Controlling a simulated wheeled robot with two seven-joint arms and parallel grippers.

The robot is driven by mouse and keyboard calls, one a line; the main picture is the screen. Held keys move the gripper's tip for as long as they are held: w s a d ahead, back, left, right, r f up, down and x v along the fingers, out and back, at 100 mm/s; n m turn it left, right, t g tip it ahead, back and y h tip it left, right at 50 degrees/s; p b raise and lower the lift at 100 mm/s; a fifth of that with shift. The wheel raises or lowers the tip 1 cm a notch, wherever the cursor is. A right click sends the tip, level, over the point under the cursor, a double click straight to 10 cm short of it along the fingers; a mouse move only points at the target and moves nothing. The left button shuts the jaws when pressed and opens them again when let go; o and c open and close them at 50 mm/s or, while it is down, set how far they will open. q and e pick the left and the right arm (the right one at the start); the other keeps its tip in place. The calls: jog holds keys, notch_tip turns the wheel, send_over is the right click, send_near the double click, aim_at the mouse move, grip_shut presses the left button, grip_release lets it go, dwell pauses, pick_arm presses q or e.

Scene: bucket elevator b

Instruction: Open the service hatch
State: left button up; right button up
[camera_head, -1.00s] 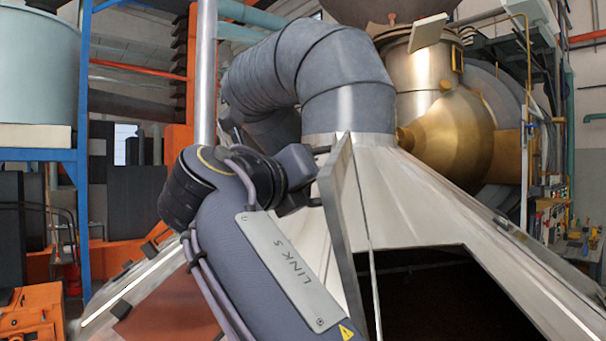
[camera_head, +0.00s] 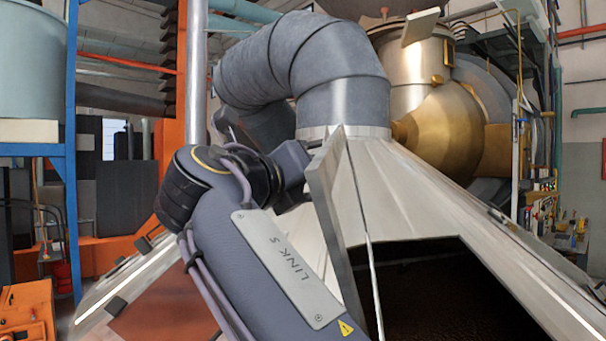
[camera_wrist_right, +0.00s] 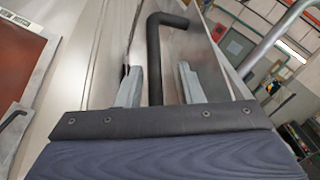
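The service hatch (camera_head: 335,215) is a metal panel standing swung out, nearly edge-on, at the left of a dark opening (camera_head: 440,290) in the sloped metal hood (camera_head: 415,200). Brown shows inside the opening. An arm of mine reaches up from the bottom along the panel's left side, its hand by the panel's upper part. In the right wrist view, my right gripper (camera_wrist_right: 159,85) is open. Its two grey fingers stand either side of a black bent handle (camera_wrist_right: 155,60), with a visible gap at the right finger. My left gripper is not in view.
A grey ribbed duct (camera_head: 300,75) rises from the hood's top. A vertical pipe (camera_head: 196,75) stands left of it, with a blue post (camera_head: 72,150) farther left. A brass-coloured vessel (camera_head: 445,125) is behind the hood. A reddish-brown panel (camera_wrist_right: 22,60) shows left in the wrist view.

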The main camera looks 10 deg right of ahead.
jog(key=shift+s+a, duration=0.1)
jog(key=v, duration=0.7)
jog(key=shift+s+a+b, duration=0.2)
jog(key=shift+b, duration=0.2)
jog(key=s+a+f, duration=0.3)
jog(key=s+a, duration=0.1)
jog(key=a, duration=0.3)
jog(key=shift+a+f+p, duration=0.2)
jog(key=shift+f+p, duration=0.05)
jog(key=shift+p, duration=0.2)
dwell(0.4)
jog(key=shift+p, duration=0.35)
